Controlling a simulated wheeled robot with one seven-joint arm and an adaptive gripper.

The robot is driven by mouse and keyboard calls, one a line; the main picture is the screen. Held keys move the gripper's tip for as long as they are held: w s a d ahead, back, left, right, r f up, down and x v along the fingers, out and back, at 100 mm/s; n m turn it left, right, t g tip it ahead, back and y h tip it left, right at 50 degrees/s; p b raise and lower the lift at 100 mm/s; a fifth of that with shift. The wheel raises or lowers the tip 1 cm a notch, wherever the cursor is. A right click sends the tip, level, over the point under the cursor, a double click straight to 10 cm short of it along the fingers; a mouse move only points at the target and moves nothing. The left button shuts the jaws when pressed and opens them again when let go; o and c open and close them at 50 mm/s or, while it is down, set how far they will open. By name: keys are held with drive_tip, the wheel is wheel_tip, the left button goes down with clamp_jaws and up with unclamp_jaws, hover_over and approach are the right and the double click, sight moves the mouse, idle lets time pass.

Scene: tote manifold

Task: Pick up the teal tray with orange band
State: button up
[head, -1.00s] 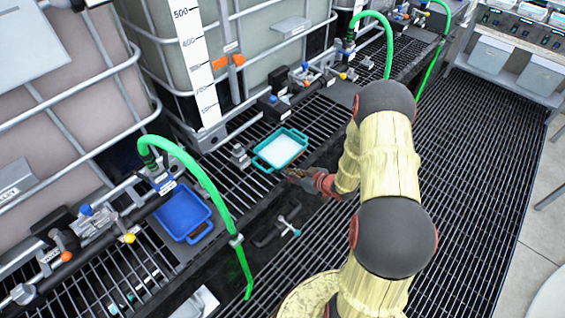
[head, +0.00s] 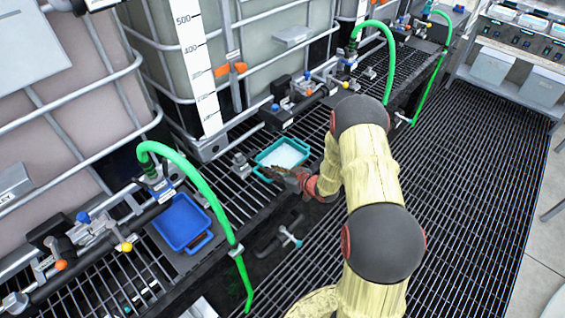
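The teal tray (head: 264,159) sits on the grated shelf in front of the middle tank, with a white surface inside it. No orange band can be made out on it at this size. My gripper (head: 272,172) is at the tray's near side, and its dark fingers overlap the near rim in the picture. I cannot tell whether the fingers touch the rim or are open or shut. The gripper hides part of the tray's near edge.
A blue tray (head: 183,222) lies to the left on the shelf. A green hose (head: 200,178) arches between the two trays. Metal valve fittings (head: 240,163) stand just left of the teal tray. Caged tanks (head: 270,75) rise behind. The grated floor (head: 460,190) at right is clear.

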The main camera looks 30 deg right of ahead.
drive_tip(key=b+x, duration=0.1)
drive_tip(key=x, duration=0.3)
drive_tip(key=shift+a+f, duration=0.1)
drive_tip(key=shift+f, duration=0.1)
clamp_jaws()
drive_tip(key=shift+r, duration=0.15)
idle(0.4)
